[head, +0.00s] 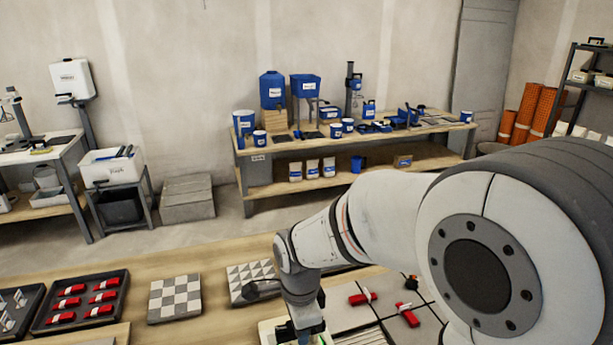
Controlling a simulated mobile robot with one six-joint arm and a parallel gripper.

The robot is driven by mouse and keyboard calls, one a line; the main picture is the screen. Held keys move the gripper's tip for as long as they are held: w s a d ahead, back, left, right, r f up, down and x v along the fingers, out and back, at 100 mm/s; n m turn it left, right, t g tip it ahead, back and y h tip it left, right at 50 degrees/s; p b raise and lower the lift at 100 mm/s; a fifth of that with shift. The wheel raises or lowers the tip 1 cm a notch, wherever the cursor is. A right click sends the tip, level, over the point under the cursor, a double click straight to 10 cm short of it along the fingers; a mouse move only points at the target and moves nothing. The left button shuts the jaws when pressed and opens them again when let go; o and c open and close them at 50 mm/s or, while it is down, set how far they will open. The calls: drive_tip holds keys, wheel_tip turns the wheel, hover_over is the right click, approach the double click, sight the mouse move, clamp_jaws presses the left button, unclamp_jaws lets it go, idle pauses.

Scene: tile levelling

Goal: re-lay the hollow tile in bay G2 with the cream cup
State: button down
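My gripper (307,332) is at the bottom edge of the head view, pointing down over the near bench. Its fingertips are cut off or hidden, so I cannot see whether it is open or what it holds. A small green bit shows beside it. Grey floor tiles (345,317) lie to its right, with dark joints between them and red levelling pieces (363,298) (407,314) on top. A ribbed pale patch (368,338) shows at the bottom edge. I cannot make out bay labels, the hollow tile or a cream cup here.
On the near bench (190,262), a black tray (82,303) of red pieces, a checkered panel (175,298) and a triangle-patterned panel (245,283) lie left of my gripper. A back bench (430,133) carries blue containers. My arm hides much of the right side.

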drive_tip(key=s+a+p, duration=0.2)
drive_tip(key=s+a, duration=0.3)
drive_tip(key=a, duration=1.1)
drive_tip(key=s+a+p, duration=0.3)
drive_tip(key=s+a, duration=0.2)
drive_tip(key=a, duration=1.2)
drive_tip(key=s+a+p, duration=0.3)
drive_tip(key=s+a, duration=0.3)
drive_tip(key=a, duration=1)
drive_tip(key=shift+a, duration=0.2)
drive_tip(key=shift+f, duration=0.2)
drive_tip(key=shift+f+b, duration=1.05)
drive_tip(key=shift+f, duration=0.8)
drive_tip(key=shift+f, duration=0.35)
drive_tip(key=shift+f+b, duration=0.8)
drive_tip(key=shift+f, duration=0.05)
